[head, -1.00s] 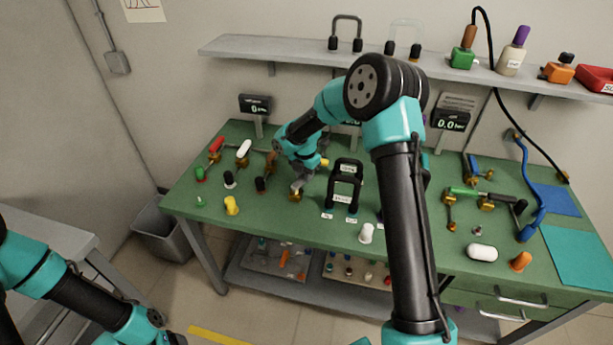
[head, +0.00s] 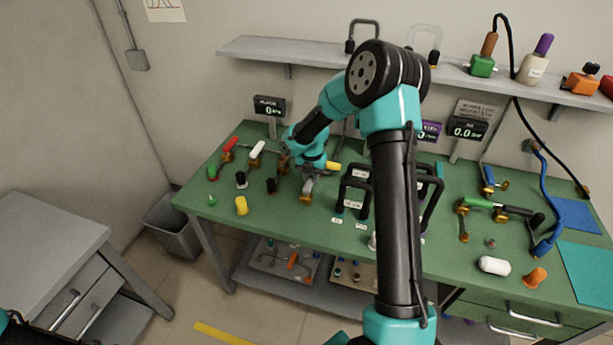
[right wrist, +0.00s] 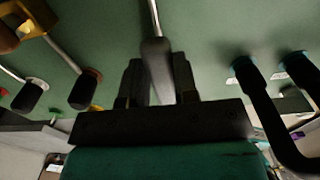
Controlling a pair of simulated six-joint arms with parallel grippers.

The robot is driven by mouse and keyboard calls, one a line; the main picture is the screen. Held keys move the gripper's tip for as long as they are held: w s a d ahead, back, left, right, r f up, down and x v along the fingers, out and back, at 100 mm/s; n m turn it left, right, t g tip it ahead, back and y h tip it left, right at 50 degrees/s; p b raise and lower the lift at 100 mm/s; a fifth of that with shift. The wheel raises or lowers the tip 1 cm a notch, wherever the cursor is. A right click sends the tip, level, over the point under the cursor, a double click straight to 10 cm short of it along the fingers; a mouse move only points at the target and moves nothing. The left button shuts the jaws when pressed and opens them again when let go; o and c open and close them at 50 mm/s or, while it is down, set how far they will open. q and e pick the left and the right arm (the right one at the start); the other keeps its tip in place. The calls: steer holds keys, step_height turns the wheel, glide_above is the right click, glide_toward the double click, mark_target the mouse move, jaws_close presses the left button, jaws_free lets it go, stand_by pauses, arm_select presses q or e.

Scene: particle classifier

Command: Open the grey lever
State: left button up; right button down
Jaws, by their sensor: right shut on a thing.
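The grey lever (right wrist: 157,58) runs up the middle of the right wrist view, its rounded grey handle between my two dark fingers. My right gripper (right wrist: 157,82) is shut on this handle. In the head view my right gripper (head: 308,176) is low over the green bench, just behind a brass valve body (head: 306,197). The lever is mostly hidden there by the gripper, so its exact angle is hard to tell. My left gripper is out of view.
Black U-shaped handles (head: 355,188) stand close to the right of my right gripper. Red (head: 230,144), white (head: 257,149) and yellow (head: 333,166) handled levers are nearby. A yellow knob (head: 241,205) stands at the front left. The bench's front middle is fairly clear.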

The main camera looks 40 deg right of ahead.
mark_target(311, 177)
steer(key=c, duration=0.9)
jaws_free()
steer(key=shift+r, duration=0.1)
step_height(311, 177, up, 17)
steer(key=shift+r, duration=0.1)
